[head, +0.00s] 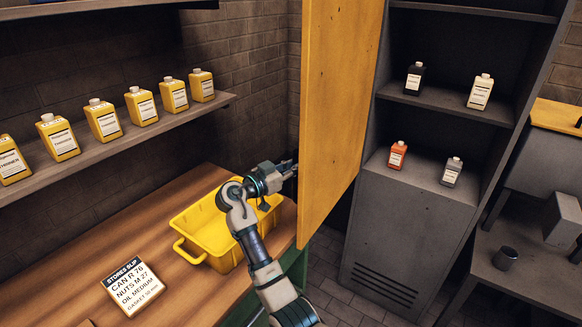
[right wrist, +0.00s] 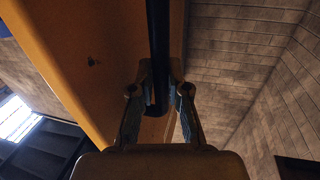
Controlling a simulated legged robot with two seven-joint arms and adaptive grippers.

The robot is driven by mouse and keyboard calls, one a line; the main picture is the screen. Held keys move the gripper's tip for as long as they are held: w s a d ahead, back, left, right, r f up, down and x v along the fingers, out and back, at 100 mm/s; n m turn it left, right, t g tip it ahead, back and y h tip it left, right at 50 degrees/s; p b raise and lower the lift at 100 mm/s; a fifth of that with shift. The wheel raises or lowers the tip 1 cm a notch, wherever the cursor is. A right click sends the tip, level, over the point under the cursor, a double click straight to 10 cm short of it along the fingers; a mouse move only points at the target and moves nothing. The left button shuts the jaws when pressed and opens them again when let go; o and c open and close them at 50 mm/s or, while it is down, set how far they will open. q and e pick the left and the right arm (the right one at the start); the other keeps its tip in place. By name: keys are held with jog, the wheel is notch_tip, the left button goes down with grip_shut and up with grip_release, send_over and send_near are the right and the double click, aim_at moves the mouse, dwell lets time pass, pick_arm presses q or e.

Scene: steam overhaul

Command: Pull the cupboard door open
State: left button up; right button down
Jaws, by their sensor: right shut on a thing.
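The yellow cupboard door (head: 335,110) stands swung out from the left side of the grey cupboard (head: 410,225), and the shelves inside show. My right gripper (head: 287,169) is at the door's free left edge, on its outer side, in the head view. In the right wrist view its two fingers (right wrist: 158,98) are shut around a dark upright bar handle (right wrist: 158,45) on the yellow door (right wrist: 90,65). The handle is hidden behind the door's edge in the head view. My left gripper is in neither view.
A yellow tray (head: 186,250) and a stores slip (head: 133,288) lie on the wooden bench (head: 170,205) beside my right arm. Several yellow bottles (head: 105,122) stand on the wall shelf. Small bottles (head: 397,155) stand in the cupboard. Floor (head: 335,290) before the cupboard is clear.

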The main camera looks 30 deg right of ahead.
jog(key=shift+d, duration=0.15)
jog(key=c, duration=1.1)
grip_release()
jog(key=shift+f, duration=0.1)
jog(key=shift+c, duration=0.2)
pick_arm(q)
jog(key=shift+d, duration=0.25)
pick_arm(e)
jog(key=shift+d, duration=0.2)
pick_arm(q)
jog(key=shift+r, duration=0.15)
pick_arm(e)
jog(key=shift+a, duration=0.1)
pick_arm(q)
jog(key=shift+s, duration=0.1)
pick_arm(e)
jog(key=s+a, duration=0.1)
jog(key=a, duration=1)
jog(key=shift+s+a, duration=0.35)
jog(key=shift+f, duration=0.1)
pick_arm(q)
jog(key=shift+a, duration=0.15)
